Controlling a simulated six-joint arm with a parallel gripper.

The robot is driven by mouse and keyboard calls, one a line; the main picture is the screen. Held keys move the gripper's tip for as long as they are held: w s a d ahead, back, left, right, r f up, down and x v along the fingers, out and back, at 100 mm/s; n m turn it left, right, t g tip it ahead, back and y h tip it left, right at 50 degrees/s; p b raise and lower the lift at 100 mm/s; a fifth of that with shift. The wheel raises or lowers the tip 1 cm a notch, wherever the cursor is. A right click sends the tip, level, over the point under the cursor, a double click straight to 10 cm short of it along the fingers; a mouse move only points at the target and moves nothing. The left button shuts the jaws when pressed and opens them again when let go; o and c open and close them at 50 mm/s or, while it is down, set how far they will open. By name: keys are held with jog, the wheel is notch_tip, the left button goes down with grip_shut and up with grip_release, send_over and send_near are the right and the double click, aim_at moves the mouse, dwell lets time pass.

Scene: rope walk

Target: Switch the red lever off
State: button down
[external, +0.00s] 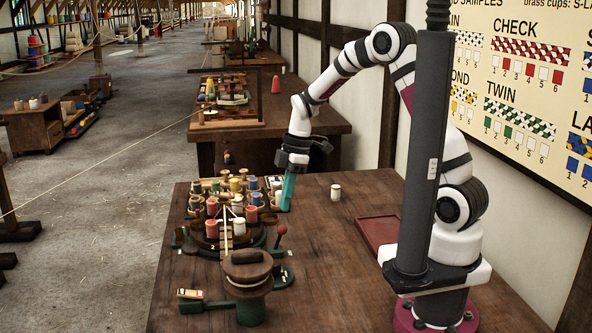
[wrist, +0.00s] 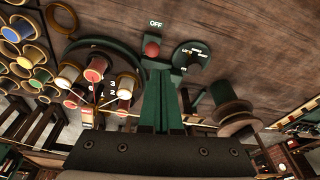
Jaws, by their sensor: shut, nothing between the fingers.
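The red lever (external: 281,230) has a round red knob on a short dark stem, on the near right side of the green machine. In the wrist view its knob (wrist: 151,49) shows just beyond my fingertips, between them and a green plate marked OFF (wrist: 156,24). My gripper (external: 287,207) points down with its green fingers together and empty. In the external view it is above and behind the knob; whether it touches cannot be told. The fingers (wrist: 160,70) hide the lever's lower part in the wrist view, so its exact setting is unclear.
A round bobbin carrier (external: 226,226) and several colored spools stand left of the lever. A dark dial (wrist: 190,58) with markings sits beside the knob. A white spool (external: 336,192) and a red tray (external: 377,236) lie to the right, with bare tabletop between.

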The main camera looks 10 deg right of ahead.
jog(key=shift+w+d+r, duration=0.1)
jog(key=shift+d+r, duration=1.05)
jog(key=shift+d, duration=0.3)
jog(key=s+d+r+m, duration=0.3)
jog(key=s+d+m, duration=0.6)
jog(key=m, duration=0.4)
jog(key=s+d+r+m, duration=0.3)
jog(key=s+d+m, duration=0.7)
jog(key=s+m, duration=0.1)
jog(key=shift+m+t+h, duration=0.3)
jog(key=shift+m, duration=0.6)
jog(key=shift+w, duration=0.1)
